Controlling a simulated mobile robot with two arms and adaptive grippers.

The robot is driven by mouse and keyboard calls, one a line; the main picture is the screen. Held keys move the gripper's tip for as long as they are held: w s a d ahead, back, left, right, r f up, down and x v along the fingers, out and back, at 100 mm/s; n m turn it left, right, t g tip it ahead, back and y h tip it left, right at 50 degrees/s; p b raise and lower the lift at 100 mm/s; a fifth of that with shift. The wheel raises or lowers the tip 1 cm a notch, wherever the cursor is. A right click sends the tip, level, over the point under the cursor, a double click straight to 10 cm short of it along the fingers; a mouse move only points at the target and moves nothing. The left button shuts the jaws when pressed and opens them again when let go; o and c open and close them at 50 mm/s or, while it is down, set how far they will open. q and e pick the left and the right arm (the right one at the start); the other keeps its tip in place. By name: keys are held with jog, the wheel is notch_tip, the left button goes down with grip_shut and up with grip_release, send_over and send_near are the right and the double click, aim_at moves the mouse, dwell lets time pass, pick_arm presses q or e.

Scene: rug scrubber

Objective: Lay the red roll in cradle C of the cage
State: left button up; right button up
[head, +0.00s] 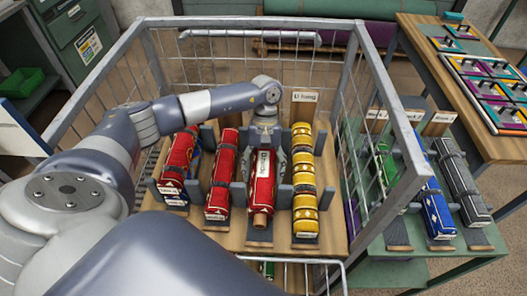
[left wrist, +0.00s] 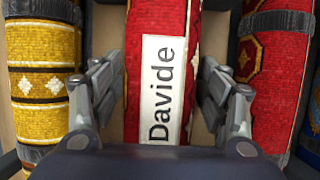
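A red roll (head: 262,192) with a white label lies in a cradle of the wire cage (head: 350,110), between another red roll (head: 222,180) and a yellow roll (head: 304,185). My left gripper (head: 264,155) is down over its far part. In the left wrist view the label reads "Davide" on this red roll (left wrist: 162,25), and the gripper's two fingers (left wrist: 158,78) stand open on either side of it. Narrow gaps seem to show beside the roll. No cradle letters are readable. My right gripper is not in view.
A further red roll (head: 179,160) lies at the cage's left, with blue beside it. Grey upright cradle posts stand between the rolls. To the right, a green bench (head: 410,270) bears a blue roll (head: 436,208) and a dark grey roll (head: 462,185). The cage walls surround my arm.

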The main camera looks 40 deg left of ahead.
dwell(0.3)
pick_arm(q)
jog(key=shift+r, duration=0.25)
jog(key=b+v, duration=0.2)
jog(key=v, duration=0.8)
jog(key=shift+w+r, duration=0.15)
jog(key=shift+r, duration=0.05)
jog(key=shift+w+a+r, duration=0.15)
jog(key=shift+r, duration=0.5)
